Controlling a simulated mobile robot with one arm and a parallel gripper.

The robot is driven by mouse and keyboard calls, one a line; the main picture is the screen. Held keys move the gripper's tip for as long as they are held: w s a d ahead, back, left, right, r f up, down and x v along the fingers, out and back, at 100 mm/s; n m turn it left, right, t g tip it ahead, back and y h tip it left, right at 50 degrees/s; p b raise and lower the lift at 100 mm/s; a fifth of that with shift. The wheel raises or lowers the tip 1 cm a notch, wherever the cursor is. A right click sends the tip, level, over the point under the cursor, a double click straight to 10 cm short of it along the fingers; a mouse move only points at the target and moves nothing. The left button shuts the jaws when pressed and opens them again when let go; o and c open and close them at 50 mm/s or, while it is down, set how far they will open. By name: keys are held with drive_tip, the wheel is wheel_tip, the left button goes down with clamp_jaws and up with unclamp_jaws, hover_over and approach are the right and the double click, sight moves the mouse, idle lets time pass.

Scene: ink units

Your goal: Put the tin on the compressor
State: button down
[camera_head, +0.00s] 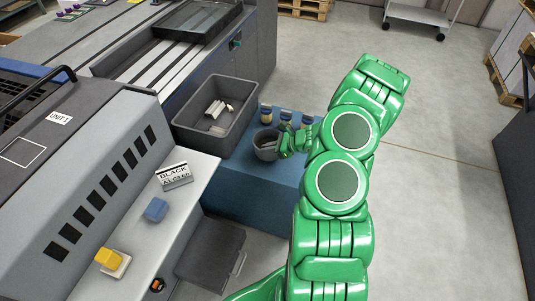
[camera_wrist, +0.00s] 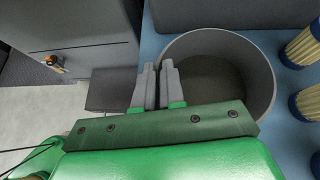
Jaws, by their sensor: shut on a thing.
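The tin is probably the round, open dark grey vessel (camera_head: 264,151) standing on the blue bench (camera_head: 236,187); it also shows in the wrist view (camera_wrist: 262,70). My gripper (camera_head: 284,147) is at its right side in the head view. In the wrist view my gripper (camera_wrist: 158,70) has its two grey fingers close together at the tin's near-left rim, shut on its wall. I cannot tell whether the tin is lifted. No label marks the compressor; it may be the low dark grey box (camera_head: 213,250) below the ledge.
A grey crate (camera_head: 188,129) with pale items stands behind the tin. Several ribbed cartridges (camera_head: 265,114) stand close by.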

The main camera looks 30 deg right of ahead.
drive_tip(key=shift+w+f, duration=0.15)
drive_tip(key=shift+f, duration=1.55)
drive_tip(key=c, duration=1.2)
unclamp_jaws()
